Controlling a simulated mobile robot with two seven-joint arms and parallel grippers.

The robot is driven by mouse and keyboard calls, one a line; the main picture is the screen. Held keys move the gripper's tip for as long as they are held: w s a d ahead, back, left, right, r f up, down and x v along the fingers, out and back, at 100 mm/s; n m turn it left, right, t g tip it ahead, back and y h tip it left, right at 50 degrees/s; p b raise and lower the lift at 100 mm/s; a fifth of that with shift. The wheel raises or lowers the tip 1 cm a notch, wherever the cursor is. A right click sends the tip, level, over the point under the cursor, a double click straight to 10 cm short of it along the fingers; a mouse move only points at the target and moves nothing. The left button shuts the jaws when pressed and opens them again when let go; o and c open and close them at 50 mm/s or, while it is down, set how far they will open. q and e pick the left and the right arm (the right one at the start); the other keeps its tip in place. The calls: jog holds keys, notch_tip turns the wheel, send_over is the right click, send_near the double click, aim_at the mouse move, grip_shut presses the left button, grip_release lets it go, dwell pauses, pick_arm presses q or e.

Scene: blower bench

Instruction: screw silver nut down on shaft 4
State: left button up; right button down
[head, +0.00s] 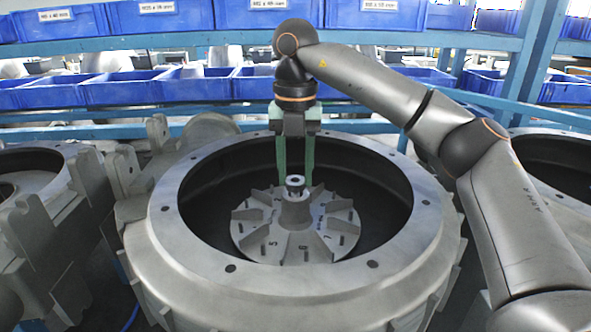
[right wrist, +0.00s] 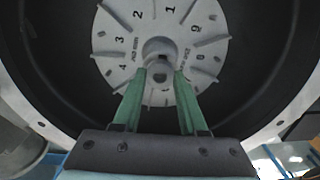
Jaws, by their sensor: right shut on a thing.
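My right gripper (head: 296,183) reaches down into a round metal housing, its two green fingers on either side of a small grey ring-shaped nut (head: 295,181). The fingers are shut on the nut, just over the central hub (head: 295,210) of a finned disc (head: 262,243). In the right wrist view, my right gripper (right wrist: 160,78) has the nut (right wrist: 161,72) between its fingertips, near the disc's centre. Numbers ring the disc, with a 4 left of the fingers. I cannot tell which part is shaft 4, nor whether the nut touches its thread. My left gripper is out of view.
The housing's wide rim (head: 200,260) surrounds the disc, with a dark gap inside. Similar housings stand left (head: 40,165) and right (head: 560,165). Blue bins (head: 120,90) line blue shelves behind. A bracketed casting (head: 60,225) stands close at left.

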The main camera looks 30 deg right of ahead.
jog(key=shift+f, duration=0.35)
dwell(0.6)
dwell(0.4)
